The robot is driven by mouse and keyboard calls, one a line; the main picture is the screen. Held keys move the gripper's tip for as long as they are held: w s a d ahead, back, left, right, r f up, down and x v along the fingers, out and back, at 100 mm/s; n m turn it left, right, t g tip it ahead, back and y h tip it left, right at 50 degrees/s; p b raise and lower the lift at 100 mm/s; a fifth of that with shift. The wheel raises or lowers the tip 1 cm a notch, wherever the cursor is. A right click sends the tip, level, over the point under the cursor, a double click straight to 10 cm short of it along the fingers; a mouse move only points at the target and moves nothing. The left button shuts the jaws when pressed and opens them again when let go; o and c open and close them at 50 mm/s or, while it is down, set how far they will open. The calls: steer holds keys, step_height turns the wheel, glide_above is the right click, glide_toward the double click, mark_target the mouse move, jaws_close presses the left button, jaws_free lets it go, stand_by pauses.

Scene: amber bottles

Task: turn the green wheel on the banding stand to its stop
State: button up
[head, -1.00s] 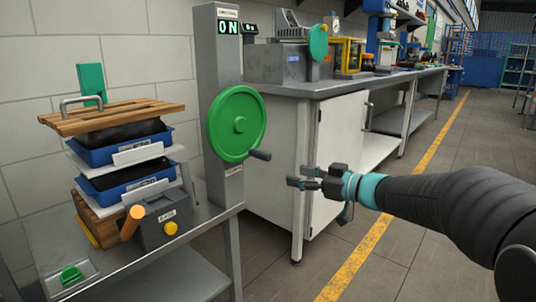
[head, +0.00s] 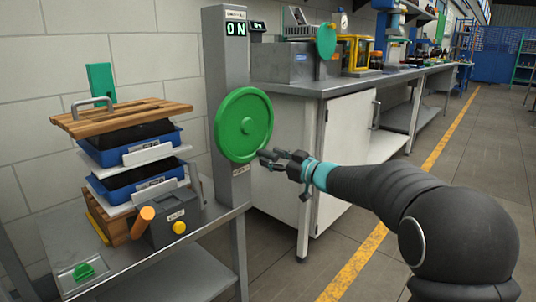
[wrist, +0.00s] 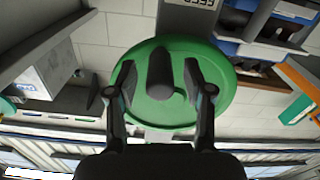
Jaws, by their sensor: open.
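The green wheel (head: 243,122) is mounted on the grey upright column of the banding stand (head: 226,75), above the left bench. A lit display (head: 236,29) at the column's top reads ON. My gripper (head: 268,157) is at the wheel's lower right edge in the head view. In the wrist view the green wheel (wrist: 160,112) fills the middle, and its dark crank handle (wrist: 160,72) stands between the two open fingers of my gripper (wrist: 159,70). A gap shows on both sides of the handle. In the head view my fingers largely hide the handle.
Left of the column are stacked blue trays (head: 130,149) under a wooden board (head: 122,117), a grey box with an orange handle (head: 172,219) and a green switch (head: 84,271). A white cabinet (head: 346,142) stands right behind my gripper. Floor at right is clear.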

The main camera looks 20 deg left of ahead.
steer(key=shift+x, duration=1)
jaws_close()
steer(key=shift+w, duration=0.1)
